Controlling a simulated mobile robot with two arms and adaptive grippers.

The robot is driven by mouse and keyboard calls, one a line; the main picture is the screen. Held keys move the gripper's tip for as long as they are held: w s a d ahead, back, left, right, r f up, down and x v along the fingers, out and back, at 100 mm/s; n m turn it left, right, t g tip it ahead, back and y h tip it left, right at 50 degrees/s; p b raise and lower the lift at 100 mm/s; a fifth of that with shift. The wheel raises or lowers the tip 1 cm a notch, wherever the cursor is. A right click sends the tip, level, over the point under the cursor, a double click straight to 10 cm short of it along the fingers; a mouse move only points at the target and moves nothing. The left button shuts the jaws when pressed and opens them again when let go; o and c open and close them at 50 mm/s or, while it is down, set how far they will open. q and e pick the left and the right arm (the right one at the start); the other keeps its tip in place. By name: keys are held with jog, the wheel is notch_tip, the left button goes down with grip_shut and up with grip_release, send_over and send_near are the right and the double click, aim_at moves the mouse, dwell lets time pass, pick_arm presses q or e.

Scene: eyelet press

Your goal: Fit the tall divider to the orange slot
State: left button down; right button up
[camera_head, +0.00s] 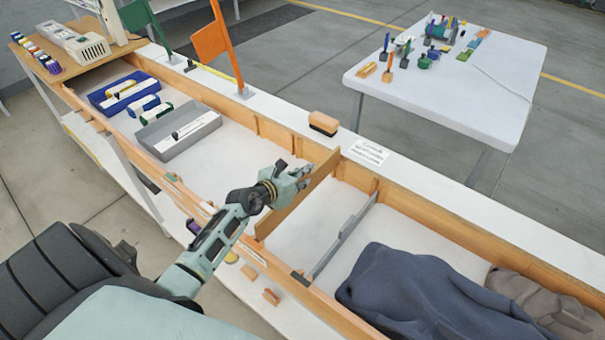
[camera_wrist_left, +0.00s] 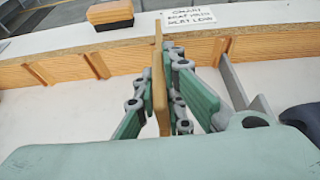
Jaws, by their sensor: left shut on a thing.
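My left gripper (camera_head: 297,180) is over the long wooden trough, shut on a tall wooden divider (camera_head: 308,200). The divider stands on edge across the trough. In the left wrist view the divider (camera_wrist_left: 159,90) shows edge-on between the fingers of the gripper (camera_wrist_left: 160,100). I cannot tell whether its lower edge touches the floor or sits in a slot. An orange flag (camera_head: 211,43) stands on the far rim, to the left of the held divider. A green flag (camera_head: 145,22) stands farther left. The orange slot itself is not clear. My right gripper is not in view.
A thin grey divider (camera_head: 343,240) crosses the trough right of my gripper. Dark cloth (camera_head: 420,290) fills the right end. A grey bin (camera_head: 180,132) and blue bin (camera_head: 122,90) lie left. A brush (camera_head: 323,123) and a sign (camera_head: 366,151) lie on the far rim.

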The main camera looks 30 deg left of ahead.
aim_at(302, 192)
pick_arm(q)
jog(key=shift+f+b, duration=0.35)
jog(key=shift+f, duration=0.1)
jog(key=shift+f+b, duration=2.7)
jog(key=shift+f, duration=0.75)
jog(key=c, duration=1.8)
grip_release()
jog(key=shift+o, duration=0.2)
jog(key=shift+f, duration=0.1)
jog(key=shift+r+p, duration=2.65)
jog(key=shift+p, duration=0.15)
